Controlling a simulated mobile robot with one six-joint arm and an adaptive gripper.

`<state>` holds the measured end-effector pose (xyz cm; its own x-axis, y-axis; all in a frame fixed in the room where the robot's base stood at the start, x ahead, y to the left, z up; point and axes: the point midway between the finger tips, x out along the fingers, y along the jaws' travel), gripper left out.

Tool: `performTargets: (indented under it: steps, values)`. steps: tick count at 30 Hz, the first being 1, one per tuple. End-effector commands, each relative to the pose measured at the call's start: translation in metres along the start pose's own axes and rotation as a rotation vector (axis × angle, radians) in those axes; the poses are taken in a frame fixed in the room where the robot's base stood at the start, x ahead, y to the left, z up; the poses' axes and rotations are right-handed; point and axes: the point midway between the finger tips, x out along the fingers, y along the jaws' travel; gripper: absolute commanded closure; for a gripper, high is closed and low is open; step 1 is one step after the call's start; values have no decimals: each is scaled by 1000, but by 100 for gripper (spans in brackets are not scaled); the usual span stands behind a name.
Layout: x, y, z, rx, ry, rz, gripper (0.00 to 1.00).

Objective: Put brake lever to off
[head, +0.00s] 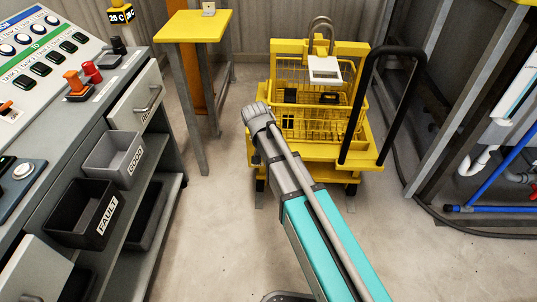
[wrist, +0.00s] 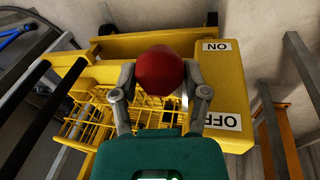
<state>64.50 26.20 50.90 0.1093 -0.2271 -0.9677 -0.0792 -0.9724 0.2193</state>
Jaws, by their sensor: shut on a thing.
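The brake lever's round red knob (wrist: 160,70) shows in the wrist view, between the two fingers of my gripper (wrist: 160,82). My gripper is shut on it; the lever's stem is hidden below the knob. A yellow panel (wrist: 232,85) to the right carries an ON label (wrist: 216,46) at the top and an OFF label (wrist: 217,122) at the bottom. The knob appears level with a spot between the labels, nearer ON. A finger partly covers OFF. In the head view my arm reaches the left side of the yellow cart (head: 300,150); the knob and gripper are hidden there.
The cart holds wire baskets (head: 310,122) and has a black handle (head: 375,100) on the right. A yellow-topped stand (head: 193,25) is behind to the left. A grey bench with a fault bin (head: 84,212) runs along the left. Floor between is clear.

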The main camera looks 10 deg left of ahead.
Motion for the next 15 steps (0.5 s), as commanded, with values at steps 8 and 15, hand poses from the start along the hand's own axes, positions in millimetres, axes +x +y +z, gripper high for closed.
performTargets:
  steps: [8,15]
  values:
    - [0,2,-4,5,4,-1,100]
    - [0,3,-4,7,4,0,36]
